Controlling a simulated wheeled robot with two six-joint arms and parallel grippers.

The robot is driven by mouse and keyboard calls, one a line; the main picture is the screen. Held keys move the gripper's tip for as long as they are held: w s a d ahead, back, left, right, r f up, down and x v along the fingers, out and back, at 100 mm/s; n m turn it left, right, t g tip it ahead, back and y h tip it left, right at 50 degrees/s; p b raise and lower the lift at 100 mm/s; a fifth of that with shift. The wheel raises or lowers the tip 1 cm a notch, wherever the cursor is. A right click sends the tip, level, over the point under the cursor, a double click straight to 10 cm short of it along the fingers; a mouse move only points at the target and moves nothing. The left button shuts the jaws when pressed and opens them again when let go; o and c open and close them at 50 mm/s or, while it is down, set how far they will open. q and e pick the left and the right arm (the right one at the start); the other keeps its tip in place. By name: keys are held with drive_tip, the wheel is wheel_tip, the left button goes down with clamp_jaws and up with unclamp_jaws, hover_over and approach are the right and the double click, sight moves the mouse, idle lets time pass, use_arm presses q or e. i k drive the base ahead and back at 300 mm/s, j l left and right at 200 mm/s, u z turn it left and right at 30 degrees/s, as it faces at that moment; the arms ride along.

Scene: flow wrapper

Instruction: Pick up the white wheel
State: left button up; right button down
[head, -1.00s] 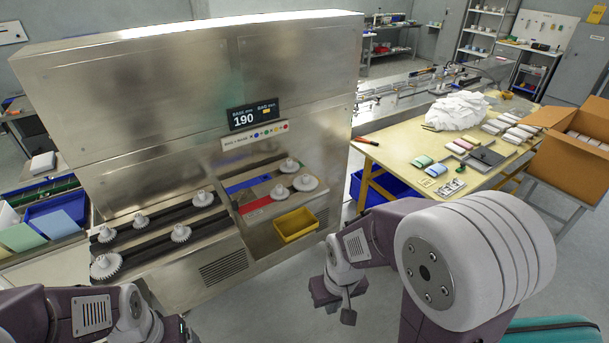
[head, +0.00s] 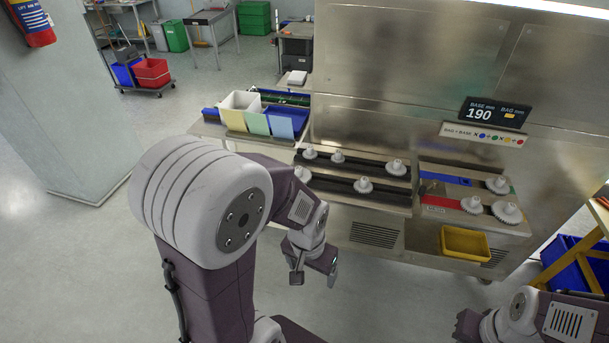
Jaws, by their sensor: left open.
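Several white wheels, some toothed like gears, sit on the front deck of the steel machine in the head view. On the dark rails at the left are one wheel (head: 397,167), another (head: 363,185) and smaller-looking ones. At the right are a wheel (head: 497,185), one by the red strip (head: 472,205) and a large toothed one (head: 507,212). I cannot tell which is meant. My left gripper (head: 314,279) is open and empty, pointing down in front of the machine, apart from the wheels. My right gripper (head: 467,326) shows only partly at the bottom right; its jaws are unclear.
A yellow bin (head: 465,242) hangs on the machine's front. A display reading 190 (head: 494,112) is above the deck. Coloured cards and a white bin (head: 240,101) stand left of the machine. A wall column (head: 60,120) rises at the left. The floor before the machine is clear.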

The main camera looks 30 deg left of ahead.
sight(304, 174)
drive_tip(key=i+j, duration=0.9)
